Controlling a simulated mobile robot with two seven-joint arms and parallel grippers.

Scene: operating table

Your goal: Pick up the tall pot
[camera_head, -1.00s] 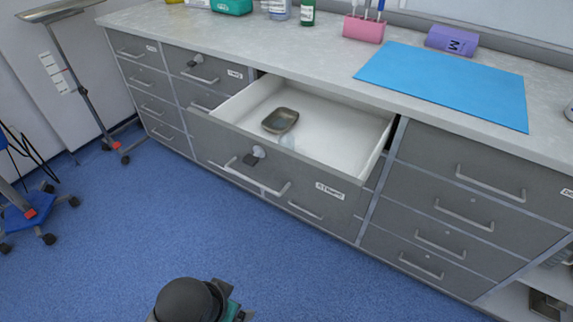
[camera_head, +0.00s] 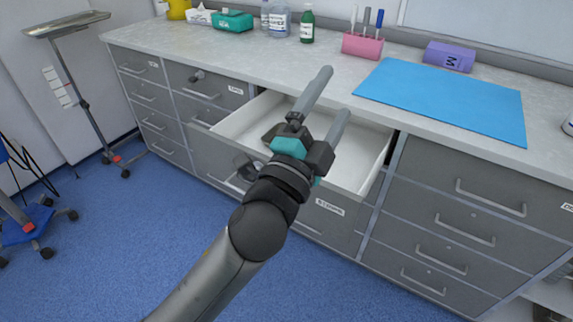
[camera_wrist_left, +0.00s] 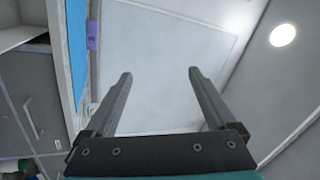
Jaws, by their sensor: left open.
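My left gripper (camera_head: 335,92) is open and empty, its two fingers spread above the open drawer and pointing toward the counter. In the left wrist view its fingers (camera_wrist_left: 160,72) have nothing between them, only a pale wall and ceiling behind. I cannot surely identify a tall pot. The open drawer (camera_head: 365,150) has a white inside, and a dark metal dish (camera_head: 269,133) in it is mostly hidden behind my gripper. A small clear object seen in the drawer earlier is hidden now. My right gripper is not in view.
The drawer stands out from a grey cabinet (camera_head: 440,185). On the counter are a blue mat (camera_head: 440,100), a pink pen holder (camera_head: 362,45), a purple box (camera_head: 449,57), a green bottle (camera_head: 307,25), a teal box (camera_head: 232,21) and a yellow container (camera_head: 179,10). A wheeled stand is at left.

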